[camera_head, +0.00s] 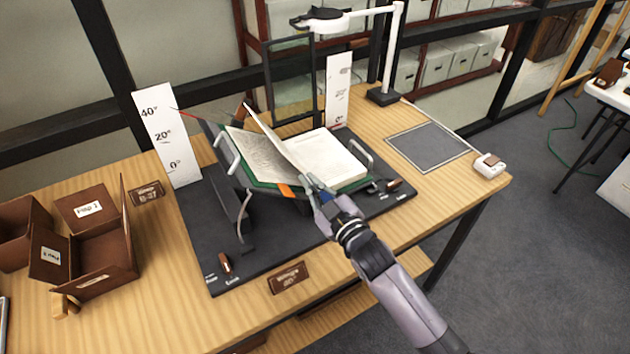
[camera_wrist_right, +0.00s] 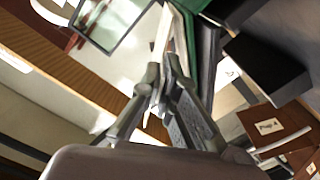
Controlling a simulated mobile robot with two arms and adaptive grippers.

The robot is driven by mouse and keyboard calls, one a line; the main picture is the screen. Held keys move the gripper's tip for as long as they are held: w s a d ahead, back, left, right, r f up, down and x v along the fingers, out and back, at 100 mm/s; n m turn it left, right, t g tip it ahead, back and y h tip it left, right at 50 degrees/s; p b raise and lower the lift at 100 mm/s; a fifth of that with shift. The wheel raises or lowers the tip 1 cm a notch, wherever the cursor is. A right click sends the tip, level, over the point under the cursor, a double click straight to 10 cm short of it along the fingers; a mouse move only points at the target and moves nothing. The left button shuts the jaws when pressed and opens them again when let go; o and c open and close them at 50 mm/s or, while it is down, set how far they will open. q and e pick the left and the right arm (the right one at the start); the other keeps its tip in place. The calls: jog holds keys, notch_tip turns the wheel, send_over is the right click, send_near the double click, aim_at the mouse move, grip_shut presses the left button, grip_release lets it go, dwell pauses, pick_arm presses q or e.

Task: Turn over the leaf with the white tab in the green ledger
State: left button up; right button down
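The green ledger (camera_head: 352,184) lies open in a cradle on a dark board. One leaf (camera_head: 268,135) stands raised and tilted between the left pages (camera_head: 254,160) and the right page block (camera_head: 328,156). My right gripper (camera_head: 312,186) is at the ledger's near edge, by the raised leaf's near lower corner. In the wrist view my right gripper (camera_wrist_right: 161,76) has its fingertips close together, with the pale leaf edge (camera_wrist_right: 161,32) running into them. The white tab cannot be made out. An orange tab (camera_head: 287,190) shows at the near edge. My left gripper is out of view.
A white angle scale (camera_head: 166,135) stands left of the cradle, another (camera_head: 338,90) behind it. A glass pane (camera_head: 291,82) and lamp stand (camera_head: 383,95) are behind. Brown boxes (camera_head: 100,254) are at the left. A grey mat (camera_head: 428,146) lies clear at the right.

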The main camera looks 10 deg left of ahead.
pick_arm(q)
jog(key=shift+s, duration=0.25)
pick_arm(e)
jog(key=c, duration=2.3)
grip_release()
jog(key=o, duration=0.5)
jog(key=shift+c, duration=0.2)
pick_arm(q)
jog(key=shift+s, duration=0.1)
